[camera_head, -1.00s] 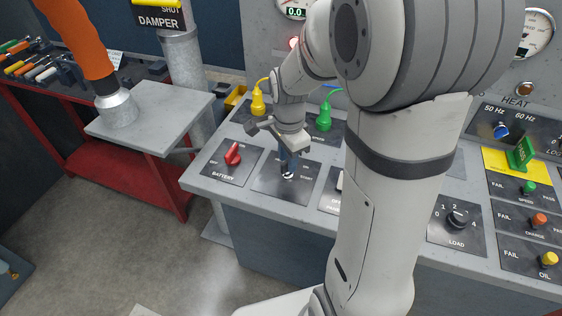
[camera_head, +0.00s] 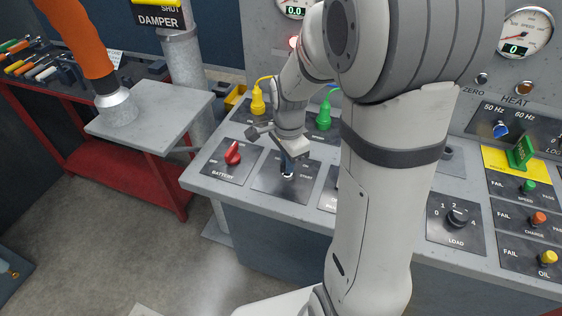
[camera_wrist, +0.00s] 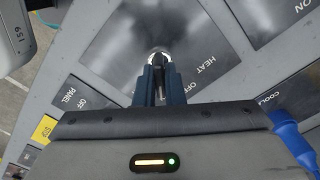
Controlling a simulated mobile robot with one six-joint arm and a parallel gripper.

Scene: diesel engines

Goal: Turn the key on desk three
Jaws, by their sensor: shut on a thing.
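The key switch (camera_head: 287,177) is a small lock with a bright metal ring on a dark plate on the grey desk (camera_head: 232,197). It sits just right of the red battery switch (camera_head: 233,153). My gripper (camera_head: 288,168) reaches down to it from above, with its dark blue fingers together at the lock. In the wrist view the fingers (camera_wrist: 158,80) meet right at the metal ring (camera_wrist: 160,54), shut on the key. The key itself is mostly hidden between the fingers, so its angle is hard to read. The plate's lettering shows HEAT and OFF in the wrist view.
A yellow plug (camera_head: 257,103) and a green plug (camera_head: 324,117) stand behind my gripper. The load knob (camera_head: 456,217) and several fail/pass buttons are on the right of the desk. My arm hides the desk's middle. A red bench (camera_head: 120,170) stands at the left.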

